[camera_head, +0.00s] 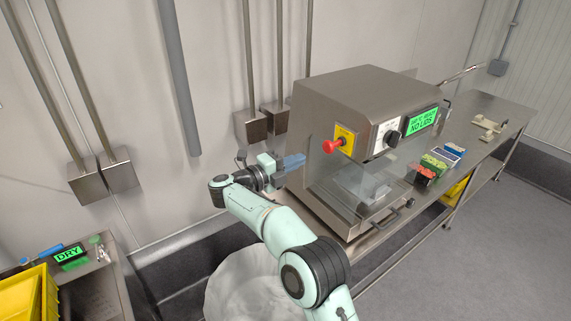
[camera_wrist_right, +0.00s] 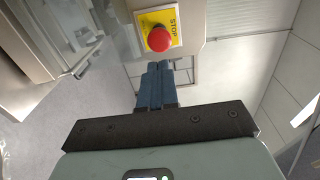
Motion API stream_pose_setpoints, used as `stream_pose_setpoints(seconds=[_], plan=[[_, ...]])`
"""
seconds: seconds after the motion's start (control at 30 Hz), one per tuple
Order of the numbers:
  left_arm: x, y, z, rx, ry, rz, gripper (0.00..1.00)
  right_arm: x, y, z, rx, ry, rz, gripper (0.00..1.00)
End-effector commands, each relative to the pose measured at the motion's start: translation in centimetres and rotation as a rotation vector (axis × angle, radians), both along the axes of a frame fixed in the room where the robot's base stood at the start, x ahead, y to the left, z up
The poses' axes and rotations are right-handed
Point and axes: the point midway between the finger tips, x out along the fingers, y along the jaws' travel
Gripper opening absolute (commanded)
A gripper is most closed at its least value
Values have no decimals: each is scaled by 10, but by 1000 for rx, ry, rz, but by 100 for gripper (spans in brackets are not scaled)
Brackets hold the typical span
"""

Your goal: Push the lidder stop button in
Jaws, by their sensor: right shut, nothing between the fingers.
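The lidder (camera_head: 360,110) is a steel machine standing on a steel table. Its stop button (camera_head: 331,146) is a red mushroom head on a yellow plate (camera_head: 346,139) at the left of the machine's front. In the right wrist view the red button (camera_wrist_right: 158,39) shows just beyond the fingertips, on a yellow plate marked STOP (camera_wrist_right: 171,19). My right gripper (camera_head: 301,160) is shut and empty, with blue fingers, left of and slightly below the button. In the wrist view its closed fingertips (camera_wrist_right: 157,66) point at the button; I cannot tell whether they touch. My left gripper is not in view.
Beside the button are a black knob (camera_head: 392,138) and a green screen (camera_head: 422,121). Several small colored packs (camera_head: 440,162) lie on the table to the right. The wall is behind my arm.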

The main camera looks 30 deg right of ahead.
Motion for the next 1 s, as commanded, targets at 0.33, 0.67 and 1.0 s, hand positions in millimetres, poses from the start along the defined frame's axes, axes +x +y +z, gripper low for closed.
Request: stream_pose_setpoints(seconds=[0.33, 0.67, 1.0], plan=[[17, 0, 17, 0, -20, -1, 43, 6, -65, 3, 0, -1, -1, 0], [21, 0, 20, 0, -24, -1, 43, 7, -80, 1, 0, 0, 2, 0], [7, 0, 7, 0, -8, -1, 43, -4, -84, -4, 1, 4, 1, 0]])
